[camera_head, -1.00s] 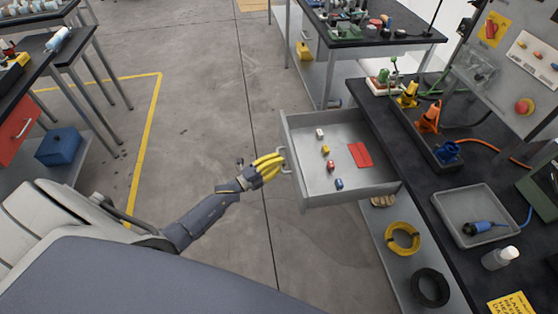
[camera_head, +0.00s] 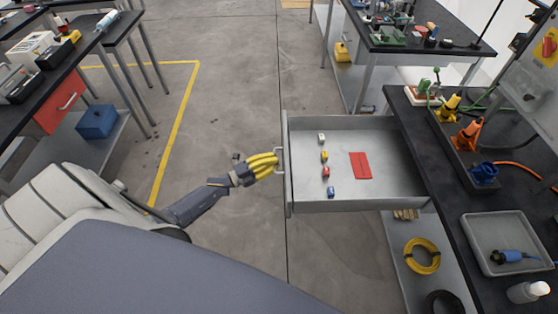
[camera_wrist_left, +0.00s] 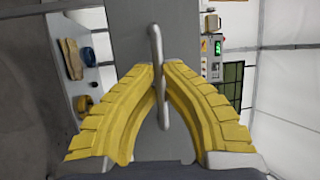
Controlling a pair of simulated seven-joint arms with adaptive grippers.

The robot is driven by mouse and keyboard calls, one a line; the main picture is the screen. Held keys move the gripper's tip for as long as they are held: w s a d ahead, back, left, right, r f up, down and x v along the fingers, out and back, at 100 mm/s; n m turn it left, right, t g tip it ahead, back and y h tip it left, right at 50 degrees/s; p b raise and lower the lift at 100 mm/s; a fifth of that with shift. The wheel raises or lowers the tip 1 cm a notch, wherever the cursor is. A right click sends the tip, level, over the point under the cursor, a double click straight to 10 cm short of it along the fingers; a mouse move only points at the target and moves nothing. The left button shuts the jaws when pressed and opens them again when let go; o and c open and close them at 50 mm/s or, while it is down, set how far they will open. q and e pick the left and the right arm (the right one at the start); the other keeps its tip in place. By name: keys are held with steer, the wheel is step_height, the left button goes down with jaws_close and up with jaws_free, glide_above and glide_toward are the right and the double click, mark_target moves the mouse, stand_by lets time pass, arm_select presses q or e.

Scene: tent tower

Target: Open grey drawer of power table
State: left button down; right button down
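The grey drawer (camera_head: 390,190) of the black-topped power table (camera_head: 448,165) stands well out, its inside exposed. Its grey bar handle (camera_head: 281,162) is on the front panel, facing left. My left gripper (camera_head: 277,161) reaches it from the left with yellow fingers. In the left wrist view the fingertips (camera_wrist_left: 160,68) come together around the handle bar (camera_wrist_left: 155,42), one on each side, so it is shut on the handle. The bar's middle is partly hidden between the fingers. My right gripper is in neither current view.
In the drawer lie several small coloured pieces (camera_head: 325,172) and a red flat piece (camera_head: 361,166). A shelf below holds a yellow coil (camera_head: 422,256). A grey tray (camera_head: 477,262) is on the tabletop. Bare floor (camera_head: 235,95) lies left of the drawer.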

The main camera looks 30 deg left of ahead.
arm_select(q)
steer(key=shift+w+a+r, duration=0.1)
steer(key=c, duration=1.5)
jaws_free()
steer(key=v, duration=1.2)
